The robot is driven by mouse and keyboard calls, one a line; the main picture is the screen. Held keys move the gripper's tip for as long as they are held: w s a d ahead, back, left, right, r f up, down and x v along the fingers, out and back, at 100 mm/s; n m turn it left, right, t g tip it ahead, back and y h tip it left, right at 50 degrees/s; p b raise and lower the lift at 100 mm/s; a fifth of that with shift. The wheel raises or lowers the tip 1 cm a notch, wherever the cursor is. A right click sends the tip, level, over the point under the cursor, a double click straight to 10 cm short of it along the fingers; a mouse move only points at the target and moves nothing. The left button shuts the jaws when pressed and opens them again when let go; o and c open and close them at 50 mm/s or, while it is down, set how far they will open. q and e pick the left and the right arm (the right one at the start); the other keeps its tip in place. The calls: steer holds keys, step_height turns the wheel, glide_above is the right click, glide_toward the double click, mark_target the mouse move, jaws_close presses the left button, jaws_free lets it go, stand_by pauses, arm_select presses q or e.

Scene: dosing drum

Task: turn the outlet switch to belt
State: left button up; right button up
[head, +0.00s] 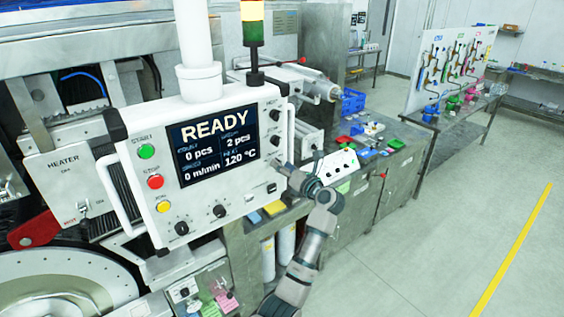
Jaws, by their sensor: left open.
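A white control panel (222,205) with a dark screen (213,145) reading READY fills the middle left. Black knobs sit along its lower edge, one at the lower left (181,228) and one further right (219,211). Another black knob (276,116) is at the upper right. The labels are too small to read, so I cannot tell which knob is the outlet switch. My right gripper is out of view.
Green (146,151), red (155,182) and yellow (164,206) buttons line the panel's left side, beside a white handle (120,194). A steel bench (385,185) with small coloured items stands behind my arm. The floor at right is clear.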

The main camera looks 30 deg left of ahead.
arm_select(q)
steer(key=shift+w+a, duration=0.15)
steer(key=shift+a, duration=0.4)
jaws_close()
steer(key=shift+s+a+f+n+b, duration=0.1)
steer(key=shift+f+n+b, duration=0.05)
steer(key=shift+n+b, duration=2.95)
steer(key=shift+s+f+n+b, duration=0.1)
steer(key=shift+n+b, duration=2.8)
steer(key=shift+b, duration=0.4)
